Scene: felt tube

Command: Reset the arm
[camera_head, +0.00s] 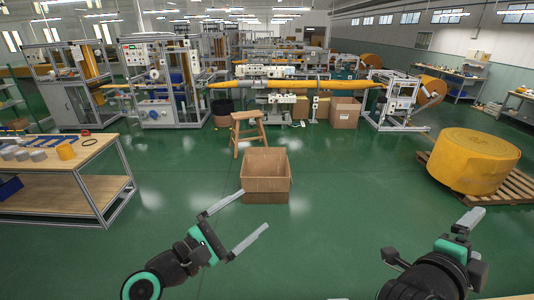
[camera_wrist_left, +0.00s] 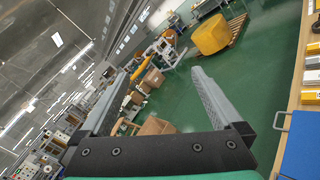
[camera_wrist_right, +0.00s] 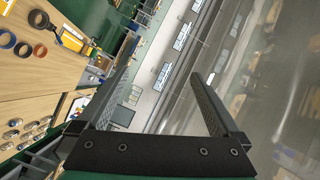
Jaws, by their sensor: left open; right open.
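My left gripper (camera_head: 254,210) is in the lower middle of the head view, with its two grey fingers spread apart and nothing between them. In the left wrist view its fingers (camera_wrist_left: 142,62) are also wide apart and empty. My right gripper (camera_head: 434,236) is at the lower right of the head view, partly foreshortened. In the right wrist view its fingers (camera_wrist_right: 162,72) stand apart with nothing held. Both grippers are raised and apart from each other.
An open cardboard box (camera_head: 266,178) stands on the green floor before a wooden stool (camera_head: 249,130). A workbench (camera_head: 60,192) with rolls is at left. A large yellow felt roll (camera_head: 473,160) lies on a pallet (camera_head: 518,187) at right. The floor between is clear.

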